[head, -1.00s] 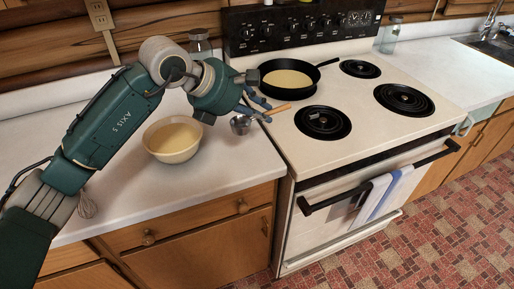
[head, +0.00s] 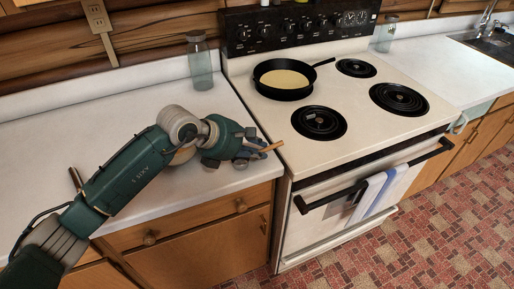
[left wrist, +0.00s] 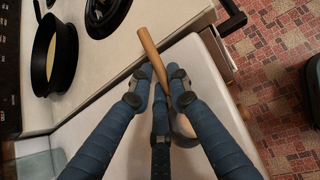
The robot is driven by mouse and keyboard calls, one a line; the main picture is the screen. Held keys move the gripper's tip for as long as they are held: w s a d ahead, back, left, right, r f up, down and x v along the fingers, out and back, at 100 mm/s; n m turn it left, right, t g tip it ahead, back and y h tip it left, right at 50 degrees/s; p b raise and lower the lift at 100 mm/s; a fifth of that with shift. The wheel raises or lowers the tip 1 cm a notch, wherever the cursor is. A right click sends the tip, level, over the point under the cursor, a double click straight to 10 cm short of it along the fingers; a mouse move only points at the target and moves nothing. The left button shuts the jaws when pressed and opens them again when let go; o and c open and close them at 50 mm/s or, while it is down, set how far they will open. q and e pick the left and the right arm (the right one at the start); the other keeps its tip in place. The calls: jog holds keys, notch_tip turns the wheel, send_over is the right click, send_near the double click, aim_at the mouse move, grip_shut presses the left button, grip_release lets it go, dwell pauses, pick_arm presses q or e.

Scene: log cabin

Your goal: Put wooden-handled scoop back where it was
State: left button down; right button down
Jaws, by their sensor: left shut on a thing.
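My left gripper (head: 260,147) is shut on the wooden-handled scoop (head: 274,146) over the counter's right end, close to the stove's left edge. In the left wrist view the blue fingers (left wrist: 158,85) close around the scoop's wooden handle (left wrist: 148,45), whose free end sticks out past the fingertips. The scoop's metal head is mostly hidden by the fingers, and I cannot tell whether it touches the counter. A sliver of the beige bowl (head: 182,156) shows behind my left arm; the rest is covered. My right gripper is not in view.
A black frying pan (head: 262,89) with pale batter (head: 286,79) sits on the stove's (head: 352,122) back left burner. A glass jar (head: 200,66) stands at the back of the counter (head: 120,113). A brown stick-like handle (head: 75,179) shows beside my arm.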

pick_arm(q)
jog(key=shift+f, duration=0.2)
jog(key=c, duration=1.6)
grip_release()
jog(key=shift+c, duration=0.2)
jog(key=shift+r, duration=0.1)
jog(key=shift+r, duration=0.3)
jog(key=b+v, duration=0.2)
jog(key=v, duration=1)
jog(key=shift+f, duration=0.2)
jog(key=shift+s+f, duration=0.1)
jog(key=shift+s, duration=0.05)
